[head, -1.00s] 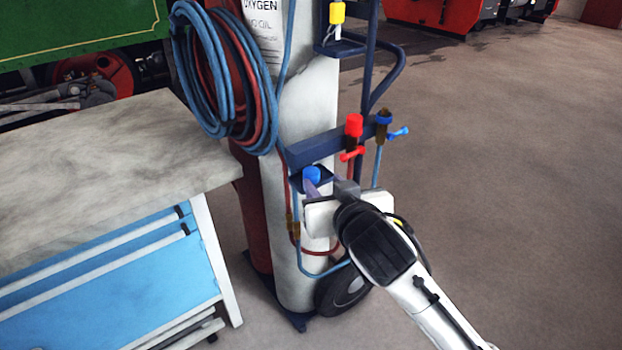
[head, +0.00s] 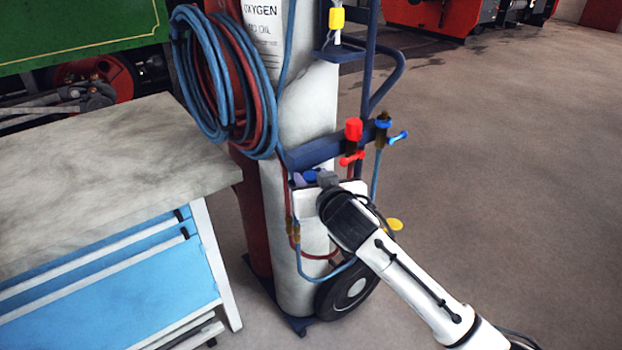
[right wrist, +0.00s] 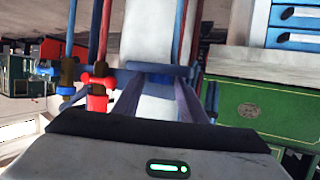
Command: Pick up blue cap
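The small blue cap (head: 310,175) sits on a dark blue bracket on the gas cylinder trolley, in front of the white cylinder, in the head view. Its lower part is hidden by my right gripper (head: 313,178). That gripper's fingers are apart, one on each side of the cap; I cannot tell if either touches it. In the right wrist view the fingers of the right gripper (right wrist: 158,92) also stand well apart, with something blue between their tips. My left gripper does not show.
A red valve (head: 352,130) and a blue-topped valve (head: 383,124) stand close by on the trolley's crossbar. Blue and red hoses (head: 215,85) hang at the left. A workbench (head: 110,175) with blue drawers is at the left. Open floor (head: 500,180) lies to the right.

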